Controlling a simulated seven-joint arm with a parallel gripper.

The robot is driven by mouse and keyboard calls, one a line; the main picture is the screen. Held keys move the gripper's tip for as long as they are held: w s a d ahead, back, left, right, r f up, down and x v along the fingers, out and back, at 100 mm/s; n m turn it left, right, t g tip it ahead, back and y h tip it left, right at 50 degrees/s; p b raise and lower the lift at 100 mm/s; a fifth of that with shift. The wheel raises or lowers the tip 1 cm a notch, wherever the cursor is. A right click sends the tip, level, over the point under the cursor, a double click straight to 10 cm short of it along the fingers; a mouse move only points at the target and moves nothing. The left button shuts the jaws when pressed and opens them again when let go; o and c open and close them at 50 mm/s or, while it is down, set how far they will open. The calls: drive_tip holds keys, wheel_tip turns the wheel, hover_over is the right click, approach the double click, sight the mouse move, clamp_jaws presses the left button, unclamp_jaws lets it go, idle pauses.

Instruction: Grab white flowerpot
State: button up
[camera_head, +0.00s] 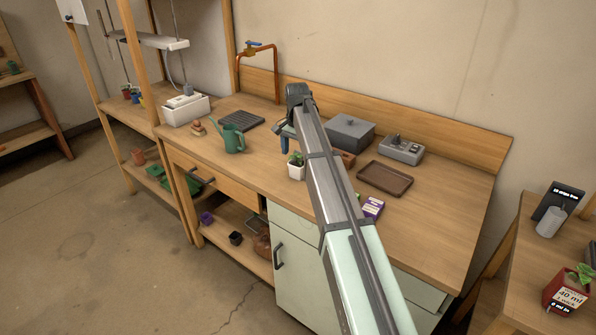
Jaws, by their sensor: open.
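The white flowerpot (296,172) stands upright on the wooden worktop, just left of my arm, with a small green plant in it. My arm reaches up from the bottom right across the bench. My gripper (284,129) is at its far end, beyond the flowerpot and apart from it in the picture. The gripper is small and partly hidden by the arm; it is open and I see nothing held. A small blue item (284,145) shows just below it; I cannot tell what it is.
A green watering can (231,139) stands left of the flowerpot, with a dark tray (241,121) behind. The worktop between can and flowerpot is clear.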

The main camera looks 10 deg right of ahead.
sight(298, 165)
drive_tip(key=shift+d+f, duration=0.15)
drive_tip(key=shift+f, duration=2.9)
drive_tip(key=c, duration=1.1)
drive_tip(key=shift+o, duration=0.2)
drive_tip(key=shift+r, duration=0.1)
